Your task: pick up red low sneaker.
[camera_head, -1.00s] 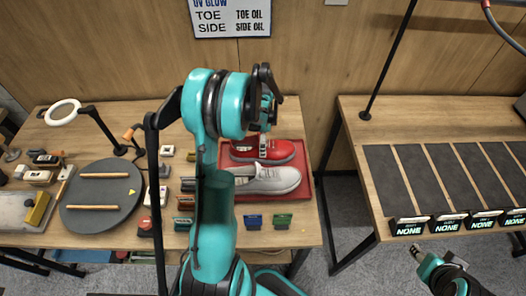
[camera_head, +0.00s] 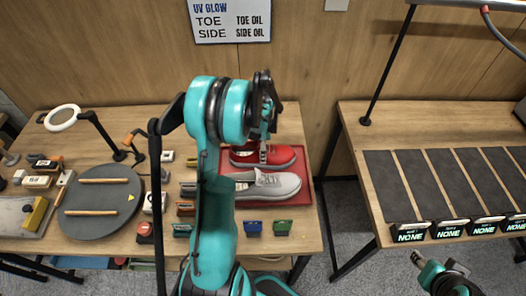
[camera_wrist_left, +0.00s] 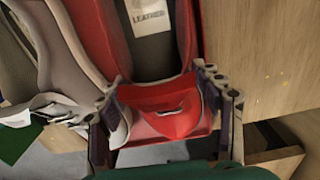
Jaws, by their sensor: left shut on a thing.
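The red low sneaker (camera_head: 280,155) lies on the red tray (camera_head: 309,188), behind a grey-white sneaker (camera_head: 275,185). It also fills the upper middle of the left wrist view (camera_wrist_left: 165,112), with a white LEATHER tag on it. My left gripper (camera_wrist_left: 160,92) is shut on the red sneaker, one finger on each side of its near end. In the head view my left gripper (camera_head: 267,122) is above and partly in front of the shoe, and my arm hides the tray's left part. My right gripper (camera_head: 425,265) is at the lower right, away from the shoes; its jaws are unclear.
A round dark turntable (camera_head: 103,200), a ring lamp (camera_head: 62,118) and several small labelled items crowd the table's left. Green (camera_head: 283,227) and blue (camera_head: 253,227) items lie before the tray. A second table (camera_head: 350,125) with dark mats stands right, across a gap.

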